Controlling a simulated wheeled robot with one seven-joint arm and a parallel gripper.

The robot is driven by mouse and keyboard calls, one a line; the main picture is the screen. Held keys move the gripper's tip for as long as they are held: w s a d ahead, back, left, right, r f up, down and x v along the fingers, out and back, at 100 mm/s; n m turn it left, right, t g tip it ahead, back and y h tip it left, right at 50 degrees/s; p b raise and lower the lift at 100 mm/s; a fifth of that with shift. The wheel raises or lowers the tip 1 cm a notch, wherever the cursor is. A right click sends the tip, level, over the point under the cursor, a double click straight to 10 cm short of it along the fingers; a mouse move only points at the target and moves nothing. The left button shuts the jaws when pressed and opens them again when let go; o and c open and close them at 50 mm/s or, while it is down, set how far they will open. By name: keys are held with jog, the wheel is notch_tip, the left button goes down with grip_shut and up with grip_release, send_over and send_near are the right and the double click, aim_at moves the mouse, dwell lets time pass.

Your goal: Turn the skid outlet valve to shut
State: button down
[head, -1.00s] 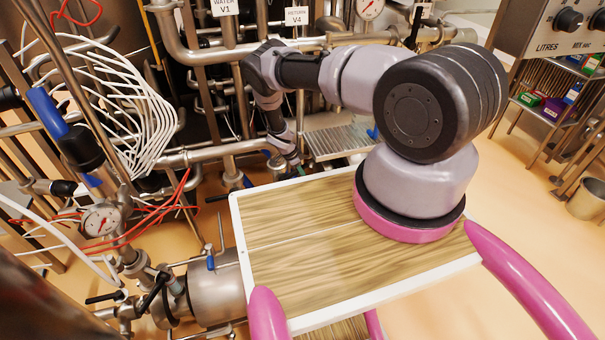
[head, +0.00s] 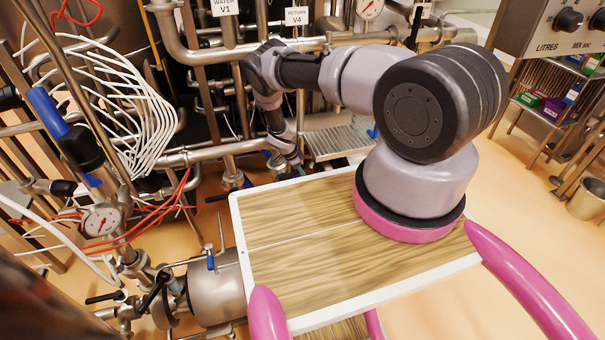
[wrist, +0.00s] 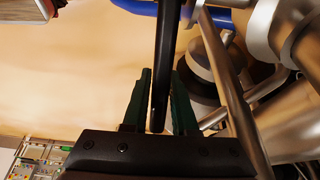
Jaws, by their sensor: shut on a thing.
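My gripper (wrist: 162,75) has two dark green fingers. They are shut on a long black lever (wrist: 165,40), the handle of the skid outlet valve, which runs between them from the top of the wrist view. In the head view my gripper (head: 289,160) reaches down among the pipes at the skid's lower front, left of a grated metal step. There the lever is largely hidden by my gripper and cannot be made out clearly. The valve's marking and exact angle cannot be read.
Steel pipes (wrist: 225,75) and a round dark fitting (wrist: 202,68) lie close right of the fingers. A blue bar (wrist: 140,6) crosses at the top. The grated step (head: 340,141) stands right of my gripper. Open floor (wrist: 70,75) lies left in the wrist view.

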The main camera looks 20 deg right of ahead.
notch_tip(320, 180, down, 2)
jog(key=y, duration=0.2)
jog(key=shift+f+y, duration=0.1)
jog(key=shift+y, duration=0.3)
jog(key=shift+d, duration=0.1)
jog(key=c, duration=0.7)
grip_release()
